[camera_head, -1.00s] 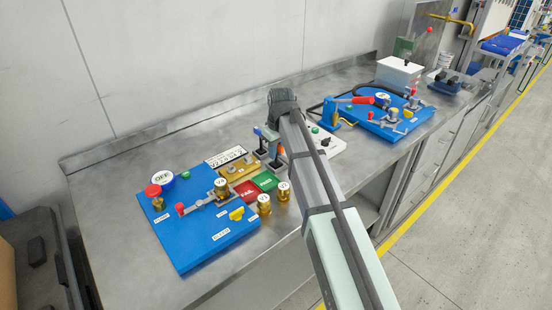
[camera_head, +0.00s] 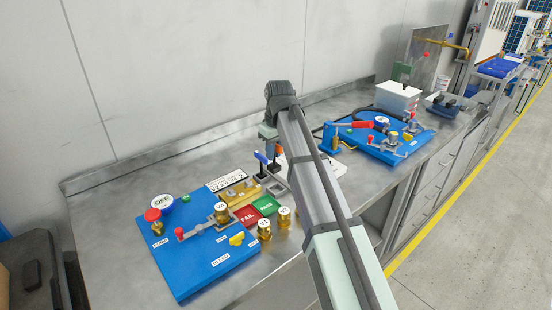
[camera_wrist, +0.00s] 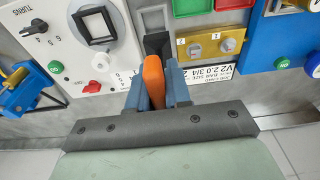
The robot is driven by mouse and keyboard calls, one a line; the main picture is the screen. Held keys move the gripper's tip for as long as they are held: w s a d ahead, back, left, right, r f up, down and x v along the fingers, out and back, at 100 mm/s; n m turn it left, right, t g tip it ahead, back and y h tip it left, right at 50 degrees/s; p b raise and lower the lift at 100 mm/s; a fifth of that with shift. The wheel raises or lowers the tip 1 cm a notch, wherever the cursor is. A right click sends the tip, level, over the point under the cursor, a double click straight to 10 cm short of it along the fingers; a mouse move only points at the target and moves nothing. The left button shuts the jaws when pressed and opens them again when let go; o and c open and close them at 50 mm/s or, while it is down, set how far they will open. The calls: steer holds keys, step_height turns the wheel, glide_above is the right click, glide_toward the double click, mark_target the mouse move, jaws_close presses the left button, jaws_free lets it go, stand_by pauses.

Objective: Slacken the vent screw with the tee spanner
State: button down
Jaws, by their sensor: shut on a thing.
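My gripper (camera_wrist: 155,72) shows in the wrist view with its two blue-grey fingers closed on an orange handle (camera_wrist: 153,82). This looks like the tee spanner; its lower part is hidden. A dark holder block (camera_wrist: 157,44) is close beyond the fingertips. I cannot tell whether the spanner is still in it. In the head view, my arm largely hides the gripper, above the tool holder beside the green and red trays. The blue pump board (camera_head: 200,262) carries brass fittings, a red knob and a yellow knob. I cannot tell which part is the vent screw.
A blue-handled tool (camera_head: 261,157) stands left of the gripper. A brass plate (camera_head: 239,194), a red FAIL tray (camera_head: 247,217) and a green PASS tray (camera_head: 266,206) lie near the board. Loose brass fittings (camera_head: 264,230) stand in front. A second blue board (camera_head: 372,148) is farther right.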

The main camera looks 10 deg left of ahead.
steer(key=a+n, duration=0.1)
steer(key=a, duration=0.8)
steer(key=shift+m, duration=0.6)
steer(key=shift+s+f, duration=0.15)
steer(key=shift+f, duration=2.25)
steer(key=shift+f, duration=0.9)
steer(key=shift+n, duration=1.3)
steer(key=shift+n+g, duration=0.3)
steer(key=shift+n, duration=0.9)
